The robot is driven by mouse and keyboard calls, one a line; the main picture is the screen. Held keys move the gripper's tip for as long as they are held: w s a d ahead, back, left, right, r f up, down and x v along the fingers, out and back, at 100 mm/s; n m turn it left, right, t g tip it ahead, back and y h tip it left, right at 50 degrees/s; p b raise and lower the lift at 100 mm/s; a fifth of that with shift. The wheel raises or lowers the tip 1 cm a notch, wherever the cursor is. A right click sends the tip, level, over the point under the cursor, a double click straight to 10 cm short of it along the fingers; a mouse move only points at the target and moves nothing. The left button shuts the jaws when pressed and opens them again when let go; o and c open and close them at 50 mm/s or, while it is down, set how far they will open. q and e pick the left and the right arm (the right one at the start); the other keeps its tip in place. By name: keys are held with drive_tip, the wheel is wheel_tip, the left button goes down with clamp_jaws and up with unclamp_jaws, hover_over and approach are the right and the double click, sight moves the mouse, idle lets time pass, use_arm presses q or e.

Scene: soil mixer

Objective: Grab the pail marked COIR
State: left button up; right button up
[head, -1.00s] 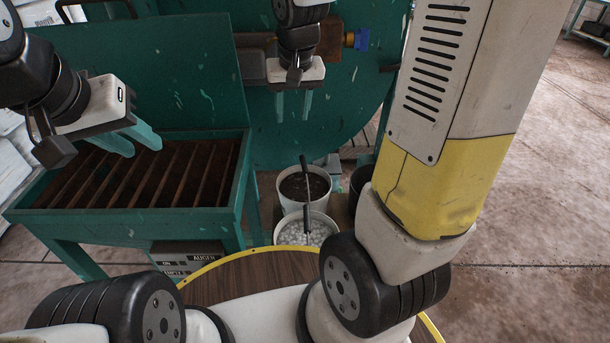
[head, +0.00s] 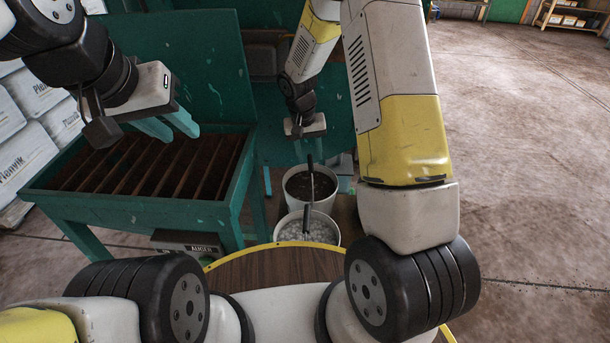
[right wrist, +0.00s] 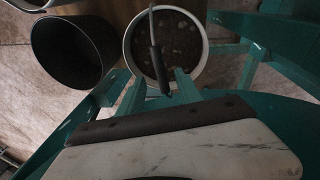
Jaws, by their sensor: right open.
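No COIR marking is readable on any pail. A black pail (right wrist: 72,62) shows at left in the right wrist view. My right gripper (head: 312,152) is open and empty above the brown-filled pail, its fingers apart near the handle in the right wrist view (right wrist: 160,88). My left gripper (head: 172,128) is open over the bench.
The green bench (head: 120,208) with a slatted top stands at left. A large green panel (head: 220,65) rises behind. Open concrete floor (head: 530,160) lies to the right.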

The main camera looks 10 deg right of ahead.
sight(310, 162)
drive_tip(key=f, duration=0.4)
drive_tip(key=shift+s+d+f, duration=0.1)
drive_tip(key=shift+d+f, duration=0.1)
drive_tip(key=shift+f, duration=0.05)
clamp_jaws()
idle(1.2)
